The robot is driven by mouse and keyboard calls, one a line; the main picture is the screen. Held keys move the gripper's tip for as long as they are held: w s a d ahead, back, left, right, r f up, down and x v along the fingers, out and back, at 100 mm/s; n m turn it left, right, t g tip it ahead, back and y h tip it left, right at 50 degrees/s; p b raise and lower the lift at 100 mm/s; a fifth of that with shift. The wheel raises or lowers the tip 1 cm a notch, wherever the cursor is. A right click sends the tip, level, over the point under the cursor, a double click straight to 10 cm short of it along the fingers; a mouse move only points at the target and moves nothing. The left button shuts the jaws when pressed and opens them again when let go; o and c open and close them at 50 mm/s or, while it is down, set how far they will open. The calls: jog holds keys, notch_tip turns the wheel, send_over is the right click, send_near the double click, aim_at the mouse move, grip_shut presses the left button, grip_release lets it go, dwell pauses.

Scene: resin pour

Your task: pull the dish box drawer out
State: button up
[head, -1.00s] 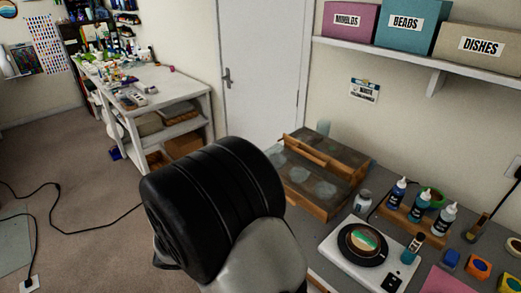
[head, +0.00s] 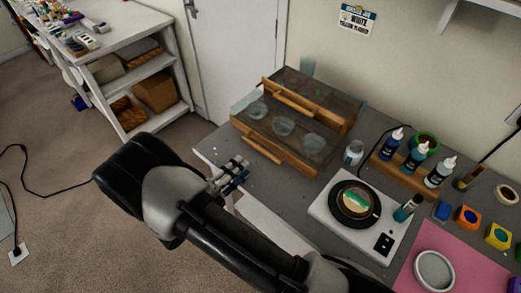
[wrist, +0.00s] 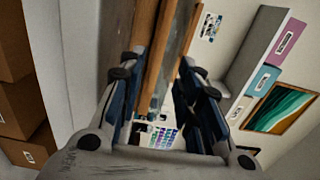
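The dish box (head: 333,92) is a wooden box with a dark top on the grey table, in the head view. Its lower front part, the drawer (head: 262,130), stands out in front and holds several clear round dishes (head: 284,126). A wooden handle bar (head: 265,155) runs along the drawer's front. My gripper (head: 242,167) is low, just left of the drawer front; contact cannot be told. In the wrist view my gripper (wrist: 160,62) is open, its fingers apart, with a strip of wood (wrist: 156,65) showing between and beyond them.
A white scale (head: 325,209) with a black disc stands right of the box. A small jar (head: 354,153), bottles (head: 415,157) in a wooden rack and a pink mat (head: 470,262) lie further right. A white shelf unit (head: 140,58) stands behind at left.

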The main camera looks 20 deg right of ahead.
aim_at(260, 151)
jog(key=b+x, duration=0.1)
jog(key=x, duration=0.9)
jog(key=shift+w+d+b, duration=0.15)
jog(key=shift+b, duration=0.2)
grip_shut()
